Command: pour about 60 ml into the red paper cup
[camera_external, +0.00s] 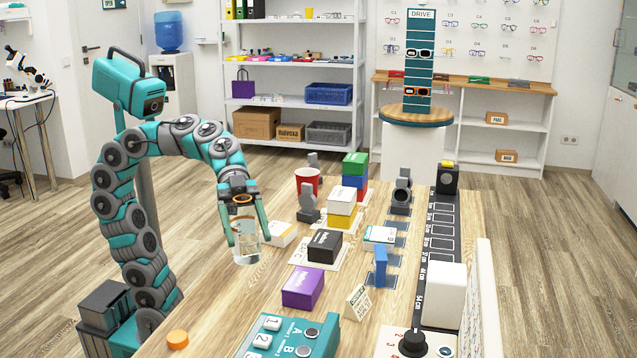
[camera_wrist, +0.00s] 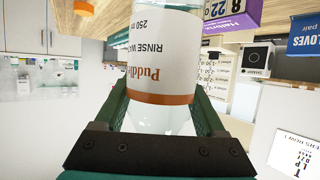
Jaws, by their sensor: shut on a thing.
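My gripper (camera_external: 246,232) is shut on a clear bottle (camera_external: 247,252) near the table's left edge. The bottle is in front and to the left of the cup, apart from it. In the wrist view my gripper (camera_wrist: 163,105) has a finger on either side of the bottle (camera_wrist: 165,55). Its white label reads "RINSE" and "250", upside down in that picture. The cup cannot be made out there.
Near the bottle are a white box (camera_external: 282,235), a grey stand (camera_external: 308,205), a black box (camera_external: 325,246) and a purple box (camera_external: 303,288). Stacked coloured boxes (camera_external: 355,164) stand right of the cup. A teal numbered box (camera_external: 290,338) and an orange disc (camera_external: 178,339) are at the front.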

